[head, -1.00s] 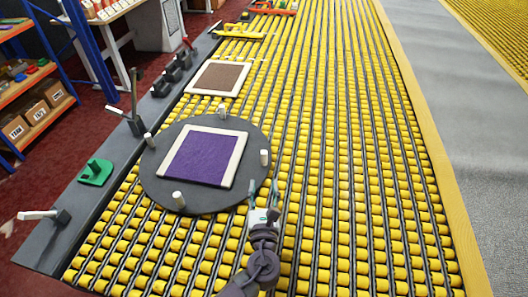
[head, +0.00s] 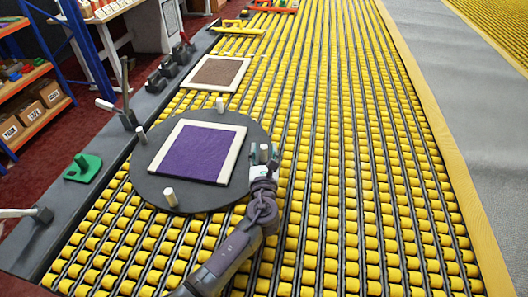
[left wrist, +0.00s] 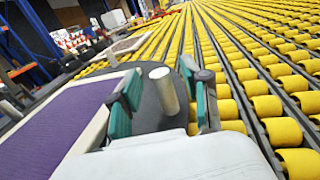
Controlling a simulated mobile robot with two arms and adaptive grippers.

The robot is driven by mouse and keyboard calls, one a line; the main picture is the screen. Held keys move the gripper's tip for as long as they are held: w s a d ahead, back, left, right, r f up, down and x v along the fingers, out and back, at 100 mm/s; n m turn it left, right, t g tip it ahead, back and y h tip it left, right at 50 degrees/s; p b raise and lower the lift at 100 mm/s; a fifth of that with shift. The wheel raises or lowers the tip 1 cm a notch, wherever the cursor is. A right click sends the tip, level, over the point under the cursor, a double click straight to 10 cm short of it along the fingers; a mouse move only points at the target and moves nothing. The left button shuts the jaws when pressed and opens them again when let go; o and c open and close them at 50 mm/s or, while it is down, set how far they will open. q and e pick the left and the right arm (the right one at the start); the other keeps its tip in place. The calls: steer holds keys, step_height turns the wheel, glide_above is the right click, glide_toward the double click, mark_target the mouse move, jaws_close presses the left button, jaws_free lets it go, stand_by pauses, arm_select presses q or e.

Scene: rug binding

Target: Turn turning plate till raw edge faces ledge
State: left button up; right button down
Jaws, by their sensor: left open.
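The dark round turning plate (head: 150,185) lies on the yellow rollers, with several upright white pegs near its rim. On it is a purple rug piece (head: 200,152) with cream strips along its left, far and right edges. Its near edge shows no cream strip and faces the near side of the picture. The grey ledge (head: 105,160) runs along the left of the rollers. My left gripper (head: 264,157) is open at the plate's right peg. In the left wrist view that white peg (left wrist: 165,92) stands between the spread green-padded fingers. My right gripper is not in view.
A brown rug piece with a cream border (head: 217,73) lies on the rollers beyond the plate. A green handled block (head: 83,167) and levers (head: 123,112) sit on the ledge. The rollers right of the plate are clear.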

arm_select(q)
steer(key=shift+w, duration=0.85)
steer(key=shift+c, duration=0.3)
jaws_close()
